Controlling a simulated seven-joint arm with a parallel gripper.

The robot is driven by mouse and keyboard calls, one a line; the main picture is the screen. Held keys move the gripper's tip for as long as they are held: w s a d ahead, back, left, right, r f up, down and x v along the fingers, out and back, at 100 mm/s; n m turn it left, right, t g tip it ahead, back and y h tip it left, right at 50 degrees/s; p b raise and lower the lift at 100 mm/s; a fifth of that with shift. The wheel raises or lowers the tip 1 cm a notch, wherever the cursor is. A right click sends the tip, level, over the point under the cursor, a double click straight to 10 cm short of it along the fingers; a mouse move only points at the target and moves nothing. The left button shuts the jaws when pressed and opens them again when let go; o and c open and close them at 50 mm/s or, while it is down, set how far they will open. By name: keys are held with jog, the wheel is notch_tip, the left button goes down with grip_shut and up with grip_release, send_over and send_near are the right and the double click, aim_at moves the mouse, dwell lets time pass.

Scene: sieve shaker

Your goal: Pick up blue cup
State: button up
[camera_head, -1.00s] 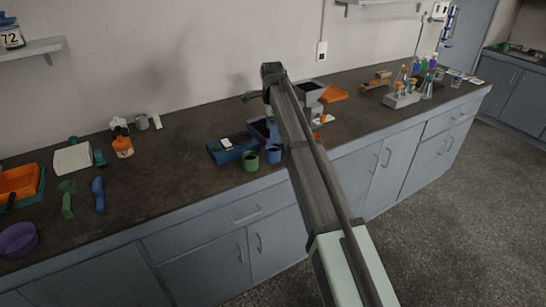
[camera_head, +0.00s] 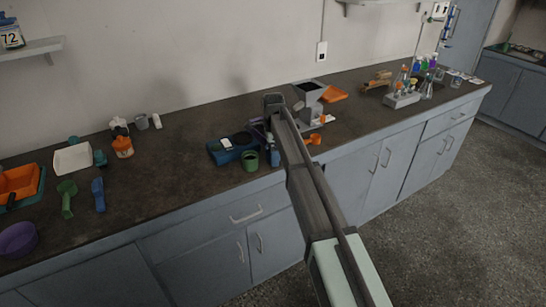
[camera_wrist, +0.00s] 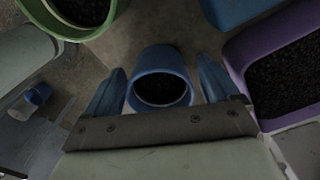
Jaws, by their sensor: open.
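The blue cup (camera_head: 276,158) stands on the dark counter near its front edge. In the wrist view the blue cup (camera_wrist: 160,76) is seen from above, with dark content inside. My gripper (camera_wrist: 160,88) is open, with one blue finger at the left of the cup and one at the right. A gap shows between the cup and each finger. In the head view my arm and gripper (camera_head: 268,145) partly hide the cup.
A green cup (camera_head: 250,161) stands just left of the blue cup. A blue tray (camera_head: 222,153) lies behind it. In the wrist view a purple container (camera_wrist: 238,60) with dark grains is close on the right. A grey hopper device (camera_head: 312,93) stands behind my arm.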

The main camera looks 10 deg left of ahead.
jog(key=shift+c, duration=0.2)
jog(key=c, duration=1)
jog(key=shift+r, duration=0.1)
jog(key=shift+c, duration=0.2)
